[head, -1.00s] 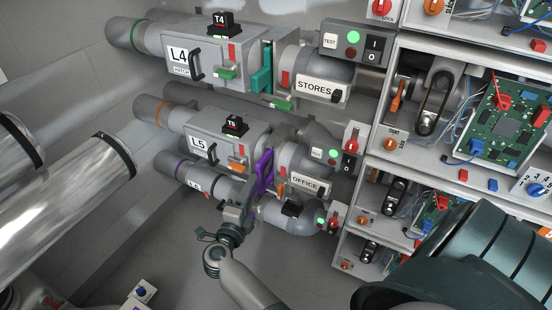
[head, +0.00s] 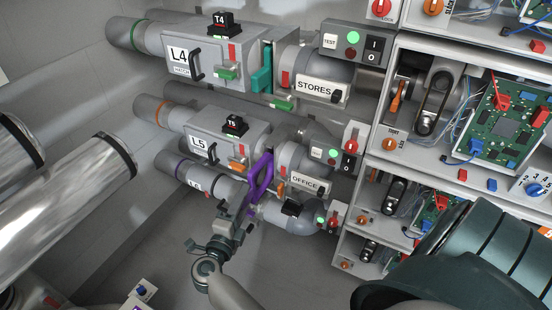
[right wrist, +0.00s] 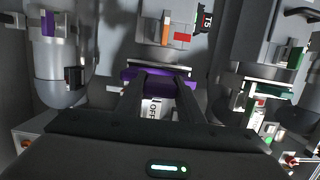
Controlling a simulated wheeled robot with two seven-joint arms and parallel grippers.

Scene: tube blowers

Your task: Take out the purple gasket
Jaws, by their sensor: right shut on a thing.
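The purple gasket (head: 262,174) is a flat ring, tilted, by the gap between the L5 box (head: 205,145) and the OFFICE pipe (head: 290,160). My right gripper (head: 248,200) is shut on its lower end, reaching up from below. In the right wrist view the gasket (right wrist: 130,73) lies across the tips of my two fingers (right wrist: 158,82). Whether it is fully clear of the joint cannot be told. My left gripper is not in view.
A teal gasket (head: 261,80) sits at the L4 joint above. The lower pipe (head: 290,220) runs close to my right gripper. Cabinets (head: 395,160) with wiring and switches stand to the right. Open floor shows at the lower left.

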